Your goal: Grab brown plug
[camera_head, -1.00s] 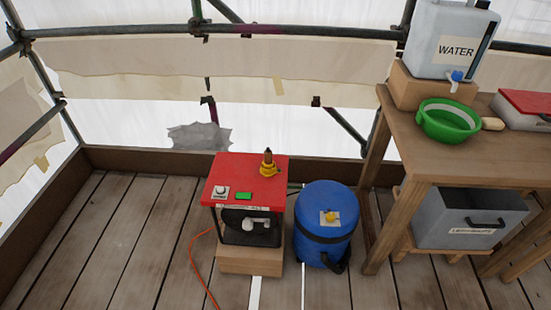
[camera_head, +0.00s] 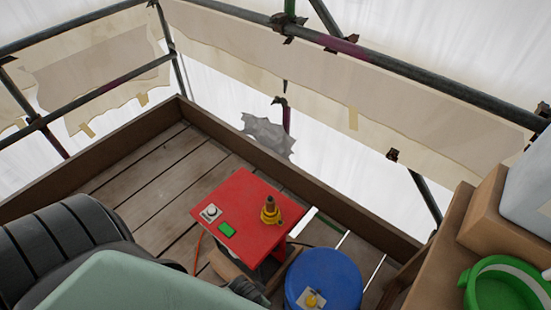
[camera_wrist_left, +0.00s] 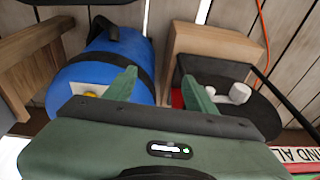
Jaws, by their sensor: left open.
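The brown plug (camera_head: 269,201) stands upright in a yellow ring-shaped fitting (camera_head: 271,216) on the right part of the red top (camera_head: 235,205) of a small machine. The plug does not show in the left wrist view. My left arm comes in from the lower left in the head view, nearer to me than the machine, and its fingertips cannot be made out there. In the left wrist view my left gripper (camera_wrist_left: 158,90) is open, with nothing between its two green fingers. My right gripper is not in view.
A blue drum (camera_head: 325,278) stands close right of the machine and shows in the left wrist view (camera_wrist_left: 105,55). A wooden table (camera_head: 433,255) with a green bowl (camera_head: 508,283) is at the right. Scaffold rails and a wooden kickboard (camera_head: 300,195) edge the deck behind.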

